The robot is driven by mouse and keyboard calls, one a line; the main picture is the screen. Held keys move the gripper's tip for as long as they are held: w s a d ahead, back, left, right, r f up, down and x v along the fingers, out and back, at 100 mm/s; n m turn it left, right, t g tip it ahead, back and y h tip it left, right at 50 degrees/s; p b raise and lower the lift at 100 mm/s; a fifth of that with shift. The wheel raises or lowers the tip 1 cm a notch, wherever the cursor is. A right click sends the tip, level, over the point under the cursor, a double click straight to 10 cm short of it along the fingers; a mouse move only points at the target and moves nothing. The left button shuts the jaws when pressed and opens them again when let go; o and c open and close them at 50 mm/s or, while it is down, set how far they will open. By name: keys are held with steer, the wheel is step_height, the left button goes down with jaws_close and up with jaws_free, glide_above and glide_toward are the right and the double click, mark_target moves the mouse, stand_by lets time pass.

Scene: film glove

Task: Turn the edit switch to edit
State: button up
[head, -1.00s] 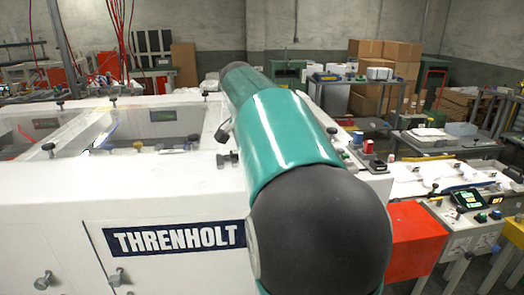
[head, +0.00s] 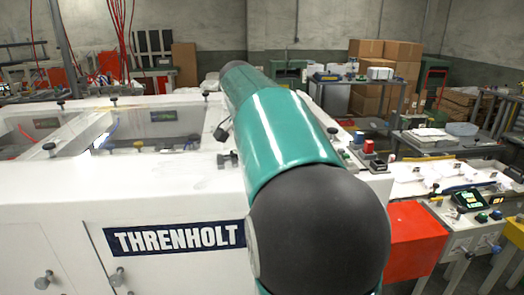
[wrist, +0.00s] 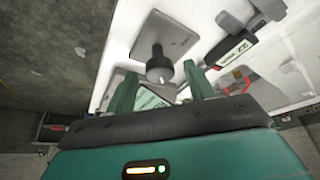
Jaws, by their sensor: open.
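In the wrist view a dark, round knob (wrist: 158,66) stands up from a grey metal plate (wrist: 172,36) on a white panel. No edit marking can be read on it, so I cannot tell if it is the edit switch or how it is turned. My gripper (wrist: 161,73) is open, with its two green fingers apart on either side of the knob in the picture. Whether they touch it cannot be told. In the head view my arm hides the gripper and whatever it faces.
A white machine (head: 60,210) marked THRENHOLT fills the left front. A red knob (head: 369,146) stands on its right end. Right of it are a red box (head: 414,238) and a lit display (head: 468,200).

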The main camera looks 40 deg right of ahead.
steer(key=w+v, duration=0.1)
steer(key=v, duration=1.2)
steer(key=shift+s+a+r, duration=0.15)
steer(key=shift+s+r, duration=0.15)
steer(key=shift+s, duration=0.2)
steer(key=s+a+f+n+t+y, duration=0.2)
steer(key=s+a+f+n, duration=0.5)
steer(key=a+f, duration=0.5)
steer(key=s+a+f+n+t+y, duration=0.2)
steer(key=s+a+f+n, duration=0.6)
steer(key=a+f, duration=0.5)
steer(key=shift+s+f+n+t, duration=0.25)
steer(key=shift+f+n+t, duration=0.15)
steer(key=shift+n, duration=0.1)
steer(key=shift+r, duration=0.1)
steer(key=c, duration=0.4)
steer(key=shift+d, duration=0.1)
